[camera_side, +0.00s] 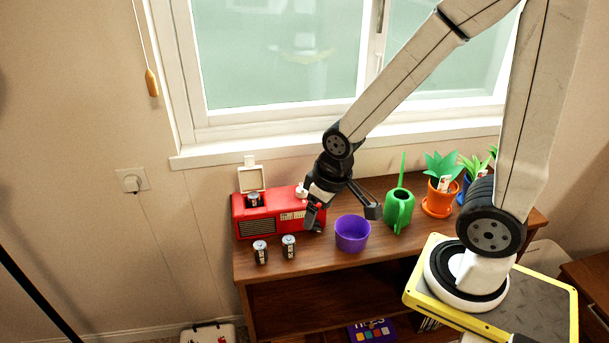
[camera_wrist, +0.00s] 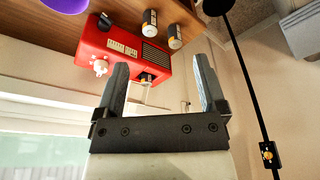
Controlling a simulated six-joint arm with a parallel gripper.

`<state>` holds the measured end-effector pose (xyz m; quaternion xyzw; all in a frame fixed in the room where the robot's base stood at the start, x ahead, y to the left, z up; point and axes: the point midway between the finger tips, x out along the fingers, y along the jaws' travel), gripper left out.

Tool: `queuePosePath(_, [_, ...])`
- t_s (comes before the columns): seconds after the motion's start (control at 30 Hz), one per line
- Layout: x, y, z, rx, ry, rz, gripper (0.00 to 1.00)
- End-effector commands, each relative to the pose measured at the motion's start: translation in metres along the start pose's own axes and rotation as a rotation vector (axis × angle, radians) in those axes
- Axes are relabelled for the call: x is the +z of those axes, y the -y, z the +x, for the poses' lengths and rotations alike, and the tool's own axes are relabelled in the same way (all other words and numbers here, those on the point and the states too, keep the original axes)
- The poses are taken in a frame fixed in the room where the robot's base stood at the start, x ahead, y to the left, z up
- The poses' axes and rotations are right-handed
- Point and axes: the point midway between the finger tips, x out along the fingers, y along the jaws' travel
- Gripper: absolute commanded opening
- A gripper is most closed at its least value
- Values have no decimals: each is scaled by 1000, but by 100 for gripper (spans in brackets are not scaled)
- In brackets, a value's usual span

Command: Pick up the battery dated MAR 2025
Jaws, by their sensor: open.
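Two dark batteries with pale labels stand upright on the wooden hutch top, a left one (camera_side: 260,252) and a right one (camera_side: 289,246). They also show near the top of the wrist view, one (camera_wrist: 150,21) beside the other (camera_wrist: 175,36). A third battery (camera_side: 254,200) sits in the open compartment of the red radio (camera_side: 284,222); it is partly hidden behind my finger in the wrist view. The dates on the labels are too small to read. My gripper (camera_side: 342,206) is open and empty, above the hutch between the radio and the purple pot; its jaws (camera_wrist: 161,76) show apart in the wrist view.
The purple pot (camera_side: 352,234), a green watering can (camera_side: 398,208) and an orange potted plant (camera_side: 439,197) stand to the right. The radio's cream lid (camera_side: 251,179) is raised. The window sill (camera_side: 240,153) is behind. The hutch's front edge is close to the standing batteries.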

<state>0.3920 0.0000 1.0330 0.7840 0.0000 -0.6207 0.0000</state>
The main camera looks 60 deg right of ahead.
Motion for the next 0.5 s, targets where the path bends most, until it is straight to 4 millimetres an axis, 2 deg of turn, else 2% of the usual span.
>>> queuePosePath(0.3, [-1,0,1,-1,-5,2,89])
queuePosePath(0.5, [-15,3,10,-10,-55,21,89])
